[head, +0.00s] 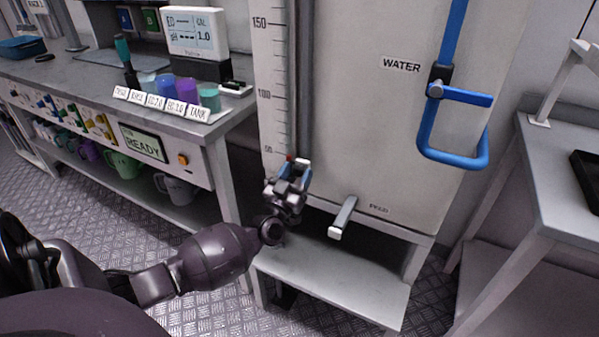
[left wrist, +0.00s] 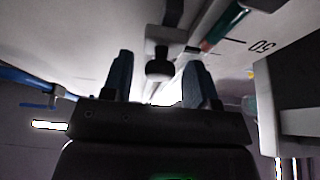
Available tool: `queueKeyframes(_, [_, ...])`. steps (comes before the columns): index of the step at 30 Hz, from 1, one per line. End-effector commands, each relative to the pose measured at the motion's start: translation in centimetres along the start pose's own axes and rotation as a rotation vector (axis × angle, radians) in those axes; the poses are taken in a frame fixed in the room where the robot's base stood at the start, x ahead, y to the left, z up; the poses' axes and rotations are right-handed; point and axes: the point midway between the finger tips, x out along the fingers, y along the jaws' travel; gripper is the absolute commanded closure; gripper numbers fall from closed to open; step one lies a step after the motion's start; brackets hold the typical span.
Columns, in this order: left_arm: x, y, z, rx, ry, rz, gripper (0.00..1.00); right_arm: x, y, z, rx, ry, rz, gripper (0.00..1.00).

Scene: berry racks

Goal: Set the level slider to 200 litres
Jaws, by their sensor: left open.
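The white water tank (head: 360,120) carries a vertical level scale (head: 268,60) with 50, 100 and 150 marks; no 200 mark is in view. A slider rail (head: 300,80) runs beside it. The slider's red pointer (head: 290,158) sits a little below the 50 mark. My left gripper (head: 291,170) is at the slider and hides most of it. In the left wrist view the slider's dark round knob (left wrist: 158,68) appears between my open blue-tipped fingers (left wrist: 158,82). Whether they touch it, I cannot tell. The red-green pointer (left wrist: 218,30) is beside it. My right gripper is out of view.
A blue pipe handle (head: 455,155) sticks out on the tank's right. A grey lever (head: 343,217) juts from its bottom, above a low metal shelf (head: 330,285). A bench (head: 60,72) with cups and a display stands left, a grey table (head: 560,170) right.

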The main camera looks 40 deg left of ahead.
Motion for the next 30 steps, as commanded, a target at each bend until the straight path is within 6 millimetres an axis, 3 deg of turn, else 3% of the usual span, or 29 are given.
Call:
queueKeyframes(13, [1.00,0.01,-0.02,0.000,-0.001,0.000,0.46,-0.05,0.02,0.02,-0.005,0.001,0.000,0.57])
queueKeyframes(24, [0.95,0.08,0.00,-0.001,-0.001,0.002,1.00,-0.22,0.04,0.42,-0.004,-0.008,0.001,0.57])
queueKeyframes(30, [1.28,0.16,-0.62,-0.003,0.002,0.002,1.00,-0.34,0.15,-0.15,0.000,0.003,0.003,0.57])
